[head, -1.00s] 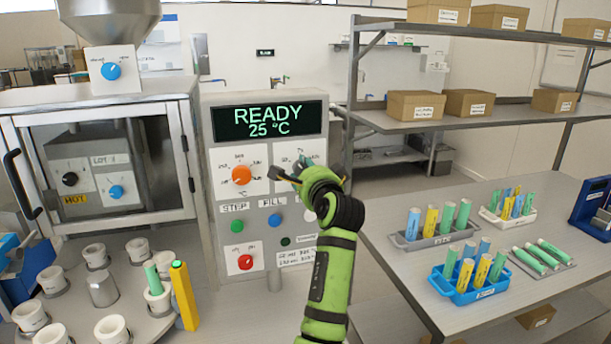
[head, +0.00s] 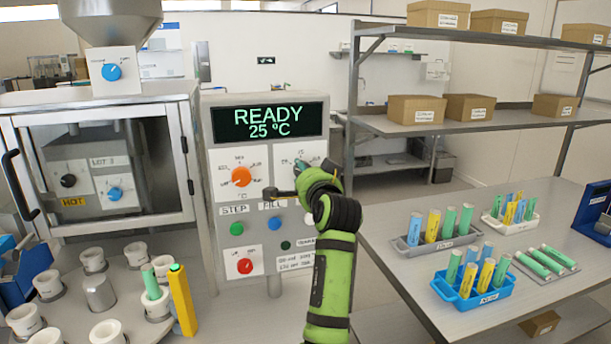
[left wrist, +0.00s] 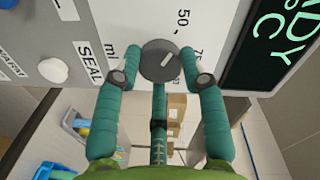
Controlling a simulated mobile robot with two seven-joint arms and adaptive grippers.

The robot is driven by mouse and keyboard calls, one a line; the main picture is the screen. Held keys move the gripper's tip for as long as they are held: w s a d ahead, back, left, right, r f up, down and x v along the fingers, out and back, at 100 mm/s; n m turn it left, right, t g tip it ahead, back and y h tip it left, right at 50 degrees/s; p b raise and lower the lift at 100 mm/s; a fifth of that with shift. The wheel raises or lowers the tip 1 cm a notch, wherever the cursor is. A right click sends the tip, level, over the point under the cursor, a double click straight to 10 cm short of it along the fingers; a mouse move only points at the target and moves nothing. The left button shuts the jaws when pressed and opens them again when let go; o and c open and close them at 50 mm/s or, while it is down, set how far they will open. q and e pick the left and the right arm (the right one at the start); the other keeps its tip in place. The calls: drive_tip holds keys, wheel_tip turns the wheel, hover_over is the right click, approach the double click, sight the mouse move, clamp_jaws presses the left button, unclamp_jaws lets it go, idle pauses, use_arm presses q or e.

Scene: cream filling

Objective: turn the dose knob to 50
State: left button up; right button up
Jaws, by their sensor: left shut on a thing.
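The dose knob (left wrist: 154,67) is a dark grey round knob in the left wrist view, with a short white mark slanting to the upper right. The labels 50 (left wrist: 183,19) and a partly hidden 75 lie on that side; I cannot tell exactly which value the mark meets. My left gripper (left wrist: 161,78) is shut on the knob, one teal finger on each side. In the head view the left gripper (head: 300,180) is at the panel's upper right dial, and it hides the knob there. My right gripper is not in view.
The display (head: 268,122) reads READY 25 °C. The orange knob (head: 241,177), green button (head: 237,228), blue button (head: 274,223) and red knob (head: 245,266) are close by on the panel. A table (head: 400,283) with tube racks stands at the right.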

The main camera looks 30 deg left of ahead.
use_arm(q)
drive_tip(key=shift+r, duration=0.15)
drive_tip(key=o, duration=1.1)
drive_tip(key=shift+o, duration=0.2)
drive_tip(key=v, duration=0.7)
drive_tip(key=shift+d, duration=0.2)
drive_tip(key=shift+s, duration=0.1)
